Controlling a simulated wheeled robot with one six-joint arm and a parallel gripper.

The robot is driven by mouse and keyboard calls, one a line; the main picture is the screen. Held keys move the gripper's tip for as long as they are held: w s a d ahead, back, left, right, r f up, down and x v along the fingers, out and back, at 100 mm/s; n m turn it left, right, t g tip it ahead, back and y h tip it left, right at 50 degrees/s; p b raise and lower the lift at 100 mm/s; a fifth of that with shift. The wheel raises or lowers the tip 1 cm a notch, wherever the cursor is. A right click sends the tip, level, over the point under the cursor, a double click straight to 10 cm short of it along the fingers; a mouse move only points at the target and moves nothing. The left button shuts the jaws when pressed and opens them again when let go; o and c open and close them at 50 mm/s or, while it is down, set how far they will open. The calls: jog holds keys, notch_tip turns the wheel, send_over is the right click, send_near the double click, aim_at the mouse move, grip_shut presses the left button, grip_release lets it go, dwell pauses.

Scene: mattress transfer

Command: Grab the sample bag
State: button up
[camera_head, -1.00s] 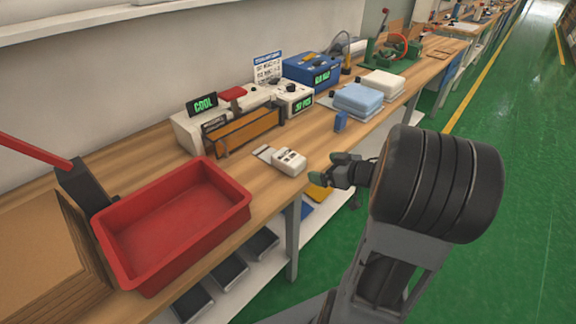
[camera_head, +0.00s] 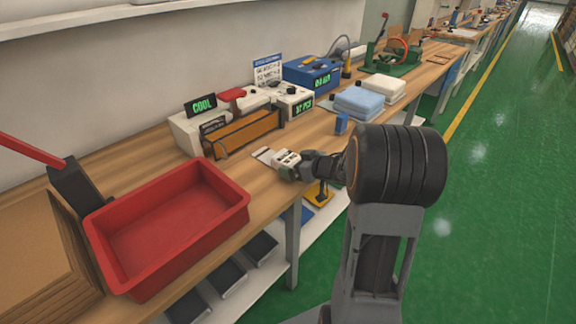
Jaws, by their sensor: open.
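A small white pouch-like item (camera_head: 284,157) with several dark-edged cells, which I take to be the sample bag, lies near the front edge of the wooden bench (camera_head: 150,178). A flat pale piece (camera_head: 264,154) lies against its left side. My gripper (camera_head: 294,169) is open and reaches in from the right, with its fingertips at the bag's right and front side. The fingers partly cover the bag. I cannot tell whether they touch it.
A red bin (camera_head: 178,225) stands on the bench to the front left. Behind the bag are an orange-brown roller unit (camera_head: 243,133) and white devices with green displays. Blue (camera_head: 358,103) and white (camera_head: 384,88) folded stacks sit farther right. Dark trays lie on the lower shelf.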

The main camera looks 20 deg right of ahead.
jog(key=shift+w+a+f, duration=0.25)
jog(key=shift+w, duration=0.3)
jog(key=c, duration=0.9)
jog(key=shift+c, duration=0.4)
jog(key=shift+r, duration=0.15)
